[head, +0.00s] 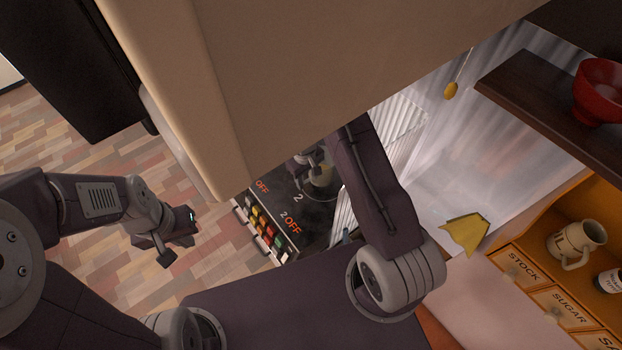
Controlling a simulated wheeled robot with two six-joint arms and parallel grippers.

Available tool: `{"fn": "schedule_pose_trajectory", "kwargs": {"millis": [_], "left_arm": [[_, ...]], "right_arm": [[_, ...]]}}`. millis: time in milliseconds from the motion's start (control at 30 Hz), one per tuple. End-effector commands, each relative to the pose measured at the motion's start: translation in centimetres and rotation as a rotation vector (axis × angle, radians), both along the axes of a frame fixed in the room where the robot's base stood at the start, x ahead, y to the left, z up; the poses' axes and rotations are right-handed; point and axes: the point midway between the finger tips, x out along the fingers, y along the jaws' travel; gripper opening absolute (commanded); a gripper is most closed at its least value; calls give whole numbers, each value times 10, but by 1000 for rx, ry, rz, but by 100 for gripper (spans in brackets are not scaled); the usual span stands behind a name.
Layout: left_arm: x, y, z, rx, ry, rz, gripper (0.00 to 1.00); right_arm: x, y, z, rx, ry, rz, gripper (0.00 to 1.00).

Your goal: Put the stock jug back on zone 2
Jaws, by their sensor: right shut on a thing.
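The dark cooktop (290,187) shows below the big beige panel, with a "2" marking and two orange "OFF" readings. My right gripper (316,164) is small and partly covered by the panel and my own arm. It is shut on the stock jug (323,183), a dim, pale, glassy shape at the cooktop near the "2" marking. I cannot tell whether the jug touches the surface.
The beige panel (290,80) blocks much of the upper view. Coloured knobs (262,228) line the cooktop's edge. At right, a cream jug (578,241) stands on an orange rack (545,225) with labelled drawers. A red bowl (600,92) sits on a dark shelf (530,92).

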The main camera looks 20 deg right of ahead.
Motion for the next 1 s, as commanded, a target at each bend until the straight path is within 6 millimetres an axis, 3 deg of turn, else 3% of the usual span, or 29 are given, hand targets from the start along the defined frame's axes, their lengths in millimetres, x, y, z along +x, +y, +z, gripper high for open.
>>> {"fn": "schedule_pose_trajectory", "kwargs": {"millis": [100, 300, 533, 933, 967, 1000], "left_arm": [[0, 0, 5, 0, 0, 0, 0], [0, 0, 6, 0, 0, 0, 0], [0, 0, 18, 0, 0, 0, 0], [0, 0, 12, 0, 0, 0, 0], [0, 0, 12, 0, 0, 0, 0], [0, 0, 13, 0, 0, 0, 0]], "right_arm": [[10, -13, -9, 0, 1, -1, 0], [13, -16, -15, 0, 1, 2, 0], [12, -16, -49, 0, 1, 1, 0], [13, -16, -57, 0, -1, 1, 0], [13, -16, -57, 0, 0, 1, 49], [13, -16, -56, 0, 0, 1, 60]]}}
